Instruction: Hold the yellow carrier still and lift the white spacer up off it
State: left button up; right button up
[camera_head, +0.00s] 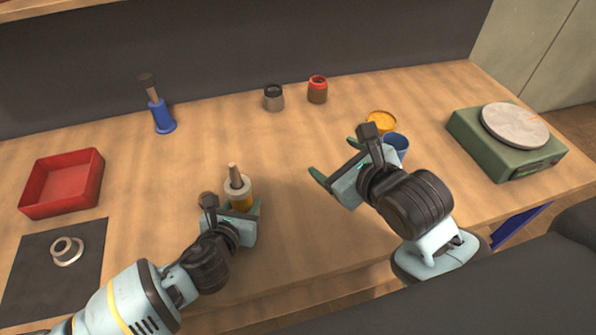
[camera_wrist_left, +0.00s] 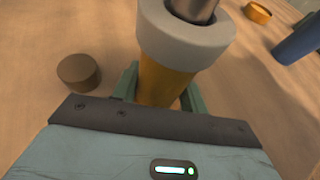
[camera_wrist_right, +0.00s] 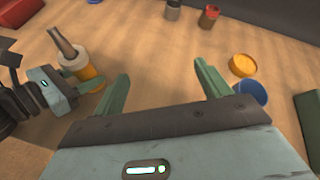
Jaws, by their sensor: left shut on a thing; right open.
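The yellow carrier (camera_head: 238,201) stands upright on the table, with the white spacer (camera_head: 237,186) around its top and a grey-brown post rising through the spacer. In the left wrist view the spacer (camera_wrist_left: 186,37) sits on the carrier (camera_wrist_left: 163,84). My left gripper (camera_head: 243,207) is shut on the carrier below the spacer; its green fingers show on both sides of it. My right gripper (camera_head: 336,165) is open and empty, to the right of the carrier and apart from it. In the right wrist view the carrier (camera_wrist_right: 88,75) and spacer (camera_wrist_right: 74,58) are at the left.
A small brown cylinder (camera_wrist_left: 78,72) stands close by the carrier. A blue cup (camera_head: 397,145) and a yellow-orange dish (camera_head: 382,121) lie beyond my right gripper. A green scale (camera_head: 510,150) is at right, a red tray (camera_head: 62,183) and a dark mat (camera_head: 30,265) with a ring at left.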

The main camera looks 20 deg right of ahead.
pick_arm(q)
jog(key=shift+f, duration=0.1)
pick_arm(e)
jog(key=s+a+r+n+y, duration=0.35)
jog(key=a+r+y, duration=0.55)
jog(key=a, duration=0.6)
jog(key=n+g+y, duration=0.1)
jog(key=n+g, duration=0.3)
jog(key=g, duration=0.4)
send_near(242, 184)
jog(key=x, duration=0.9)
jog(key=shift+w+a+f, duration=0.1)
jog(key=shift+a+f, duration=0.05)
jog(key=shift+a, duration=0.1)
jog(key=shift+c, duration=0.2)
jog(key=c, duration=1)
jog(key=shift+r, duration=5.1)
